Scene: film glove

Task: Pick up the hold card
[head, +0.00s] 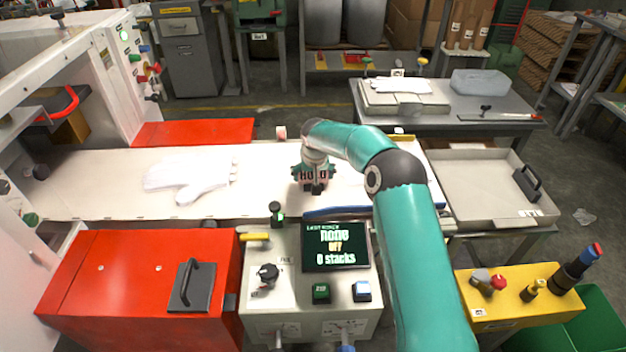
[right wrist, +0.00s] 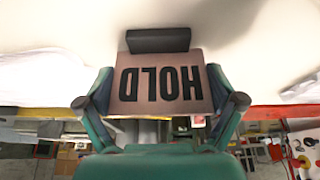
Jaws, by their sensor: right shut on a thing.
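The hold card (right wrist: 162,84) is a pinkish-brown plate with black HOLD lettering, upside down in the right wrist view, with a black block (right wrist: 158,40) at its far edge. My right gripper (right wrist: 162,74) is shut on the card, one finger at each side edge. In the head view my right gripper (head: 314,178) is over the pale belt (head: 265,165), and the card (head: 314,175) shows small and partly covered by it. I cannot tell whether the card touches the belt. My left gripper is not in view.
A white glove (head: 190,180) lies on the belt to the left. A control box with a screen (head: 335,247) stands in front, beside a red cover (head: 120,285). A grey tray (head: 485,190) is at the right, and a metal table (head: 450,122) stands behind.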

